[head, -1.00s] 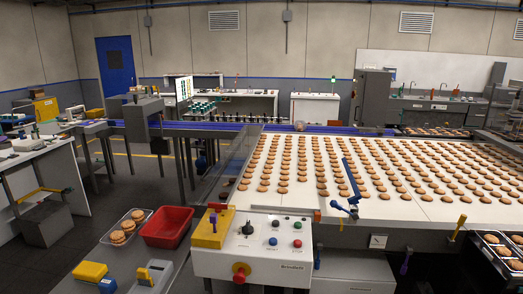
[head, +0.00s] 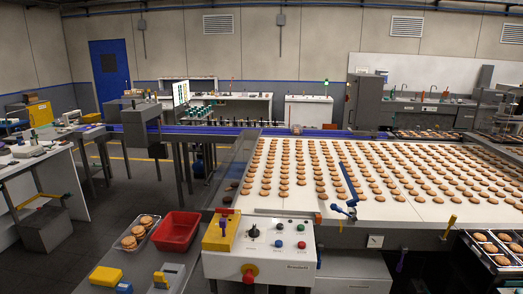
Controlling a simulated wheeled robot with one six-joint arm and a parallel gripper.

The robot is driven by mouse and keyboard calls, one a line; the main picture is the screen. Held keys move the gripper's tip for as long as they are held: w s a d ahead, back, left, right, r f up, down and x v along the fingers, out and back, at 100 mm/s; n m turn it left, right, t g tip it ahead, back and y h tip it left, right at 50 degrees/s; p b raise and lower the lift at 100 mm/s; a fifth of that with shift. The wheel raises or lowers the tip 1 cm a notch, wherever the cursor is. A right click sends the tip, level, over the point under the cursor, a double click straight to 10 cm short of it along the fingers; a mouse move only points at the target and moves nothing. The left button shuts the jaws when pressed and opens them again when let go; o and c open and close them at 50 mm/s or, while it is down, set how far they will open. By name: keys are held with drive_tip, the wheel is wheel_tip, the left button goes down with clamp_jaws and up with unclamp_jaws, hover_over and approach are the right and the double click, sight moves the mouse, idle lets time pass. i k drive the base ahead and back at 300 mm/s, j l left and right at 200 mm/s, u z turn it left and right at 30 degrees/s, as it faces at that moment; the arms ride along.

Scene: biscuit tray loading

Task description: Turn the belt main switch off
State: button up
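A white control box (head: 218,267) stands at the near end of the biscuit belt, low in the middle of the head view. I cannot tell for certain which control is the main switch; labels are too small to read. The wide white belt (head: 262,201) carries rows of biscuits. My gripper is not in view.
A red bin (head: 176,233) and a clear tray of biscuits (head: 128,246) lie on a grey surface left of the box. Dark biscuit trays (head: 478,252) stand at the right. Open floor shows between the left bench and the belt.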

sight(224, 211)
drive_tip(key=l, duration=0.1)
drive_tip(key=i+j, duration=0.25)
drive_tip(key=i, duration=0.25)
drive_tip(key=i+j+u, duration=0.1)
drive_tip(key=i+j, duration=0.2)
drive_tip(key=i, duration=0.2)
drive_tip(key=i+j, duration=0.25)
drive_tip(key=i, duration=0.3)
drive_tip(key=u, duration=0.05)
